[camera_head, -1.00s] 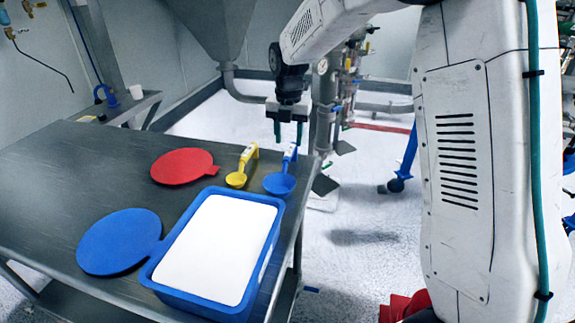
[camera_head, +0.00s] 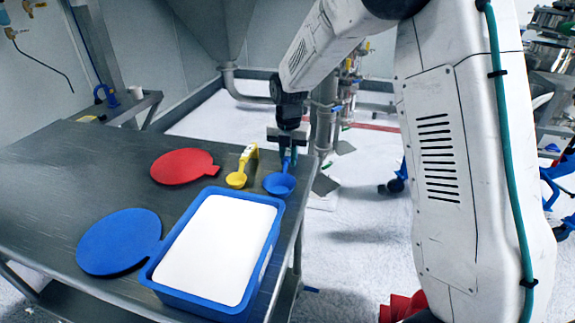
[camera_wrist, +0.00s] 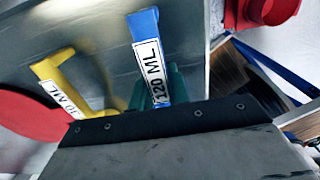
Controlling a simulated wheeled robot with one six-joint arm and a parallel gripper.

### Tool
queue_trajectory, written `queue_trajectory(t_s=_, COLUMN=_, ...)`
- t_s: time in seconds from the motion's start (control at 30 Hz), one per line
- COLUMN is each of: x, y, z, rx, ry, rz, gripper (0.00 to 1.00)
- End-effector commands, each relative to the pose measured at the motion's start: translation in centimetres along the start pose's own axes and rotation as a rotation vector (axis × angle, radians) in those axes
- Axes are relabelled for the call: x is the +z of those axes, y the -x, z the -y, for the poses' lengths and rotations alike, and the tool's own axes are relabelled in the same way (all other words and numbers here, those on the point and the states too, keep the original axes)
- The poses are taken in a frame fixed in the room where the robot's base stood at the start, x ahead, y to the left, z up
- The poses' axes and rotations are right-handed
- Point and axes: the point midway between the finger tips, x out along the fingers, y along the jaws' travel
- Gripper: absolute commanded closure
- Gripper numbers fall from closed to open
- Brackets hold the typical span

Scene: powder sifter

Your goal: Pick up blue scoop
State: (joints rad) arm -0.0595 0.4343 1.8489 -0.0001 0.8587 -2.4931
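The blue scoop (camera_head: 280,184) stands at the right edge of the metal table, its round bowl towards the head camera. Its upright handle carries a white "120 ML" label and shows in the wrist view (camera_wrist: 145,25). My gripper (camera_head: 289,157) is down at the handle. In the wrist view its teal fingers (camera_wrist: 175,84) show close on both sides of the handle, so it looks shut on it. The bowl is hidden in the wrist view. The scoop appears to rest on the table still.
A yellow scoop (camera_head: 237,180) stands close to the left. A red disc (camera_head: 182,167) and a blue disc (camera_head: 118,243) lie on the table (camera_head: 60,190). A blue tray (camera_head: 205,305) of white powder is in front. The left of the table is clear.

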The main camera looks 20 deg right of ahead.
Motion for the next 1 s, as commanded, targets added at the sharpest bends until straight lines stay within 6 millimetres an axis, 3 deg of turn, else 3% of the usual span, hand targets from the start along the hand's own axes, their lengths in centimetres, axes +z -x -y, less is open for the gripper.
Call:
queue_trajectory(t_s=0.37, x=0.0, y=0.4, z=0.0, rx=0.001, ry=0.0, rz=0.001, gripper=1.0)
queue_trajectory(t_s=0.67, x=0.1, y=3.7, z=-0.1, rx=0.003, ry=0.0, rz=0.003, gripper=1.0)
queue_trajectory(t_s=1.0, x=-4.1, y=4.4, z=7.1, rx=0.001, ry=-0.003, rz=0.002, gripper=1.0)
